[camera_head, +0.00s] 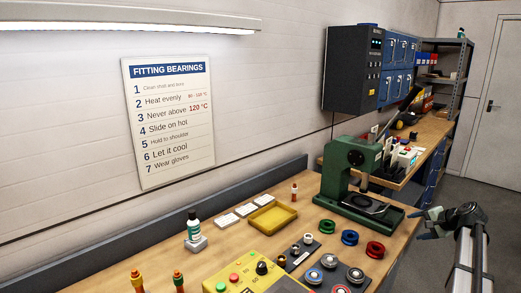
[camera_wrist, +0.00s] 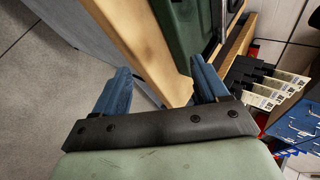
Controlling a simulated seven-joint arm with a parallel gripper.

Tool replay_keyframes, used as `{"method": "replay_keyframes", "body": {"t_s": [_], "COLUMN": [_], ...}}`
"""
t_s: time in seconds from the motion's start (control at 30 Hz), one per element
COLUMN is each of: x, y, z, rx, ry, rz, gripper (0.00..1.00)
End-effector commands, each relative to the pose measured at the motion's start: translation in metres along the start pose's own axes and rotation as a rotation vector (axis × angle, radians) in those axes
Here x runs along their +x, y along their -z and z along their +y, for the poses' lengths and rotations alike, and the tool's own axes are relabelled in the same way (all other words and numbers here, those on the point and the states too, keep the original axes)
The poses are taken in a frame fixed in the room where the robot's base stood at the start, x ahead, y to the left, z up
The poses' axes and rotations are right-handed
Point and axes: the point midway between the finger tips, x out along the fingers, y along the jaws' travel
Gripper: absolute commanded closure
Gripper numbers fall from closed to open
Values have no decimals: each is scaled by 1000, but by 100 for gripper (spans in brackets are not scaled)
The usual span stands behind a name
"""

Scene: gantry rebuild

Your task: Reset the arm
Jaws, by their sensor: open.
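My gripper (camera_head: 428,223) is at the right of the head view, just off the right edge of the workbench (camera_head: 225,268). In the wrist view my gripper (camera_wrist: 160,88) shows two blue fingers spread apart with nothing between them. The bench edge (camera_wrist: 150,45) and part of the green press (camera_wrist: 187,25) lie beyond the fingers. In the head view the green press (camera_head: 338,170) stands on the bench to the left of my gripper, apart from it.
Green, blue and red rings (camera_head: 375,249) and several bearings (camera_head: 330,261) lie on the bench. A yellow tray (camera_head: 272,218), a bottle (camera_head: 193,224) and a yellow control box (camera_head: 245,271) stand further left. Grey floor (camera_head: 430,265) is open at the right.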

Motion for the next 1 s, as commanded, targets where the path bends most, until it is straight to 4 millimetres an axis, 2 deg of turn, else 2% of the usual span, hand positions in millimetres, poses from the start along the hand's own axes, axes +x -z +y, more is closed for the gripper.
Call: {"method": "replay_keyframes", "body": {"t_s": [0.03,0.1,0.23,0.37,0.47,0.7,1.0], "x": [-4,-7,-1,19,41,95,143], "y": [7,15,14,-3,-24,-91,-183], "z": [29,62,112,151,177,245,327], "rx": [22,43,65,68,62,32,-19], "ry": [-9,-21,-48,-88,-125,-232,-364], "rz": [8,15,12,-14,-44,-138,-268], "gripper": [27,27,27,27,27,27,27]}}
